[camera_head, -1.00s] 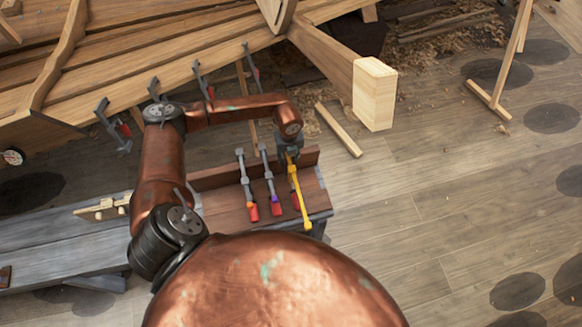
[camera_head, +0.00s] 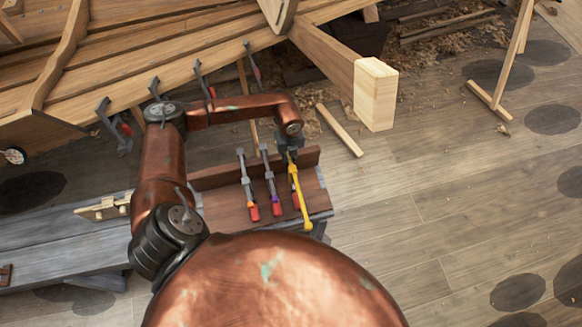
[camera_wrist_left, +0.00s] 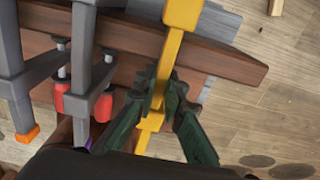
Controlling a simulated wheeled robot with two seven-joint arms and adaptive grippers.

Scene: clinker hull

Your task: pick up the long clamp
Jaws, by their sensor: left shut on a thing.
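The long clamp (camera_head: 299,190) is yellow and lies across the right end of a brown wooden tray on the bench. My left gripper (camera_head: 291,156) is over its far end, pointing down. In the left wrist view, the dark green fingers of my left gripper (camera_wrist_left: 156,103) are shut on the yellow bar of the long clamp (camera_wrist_left: 173,55). Part of the bar is hidden behind the fingers. I cannot tell whether the clamp is clear of the tray. My right gripper is not in view.
Two grey clamps with red handles, a left one (camera_head: 247,184) and a middle one (camera_head: 269,180), lie close beside the long clamp. The tray (camera_head: 222,205) has a raised back board. The wooden hull (camera_head: 150,60) with hanging clamps stands behind. Open floor (camera_head: 440,190) lies right.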

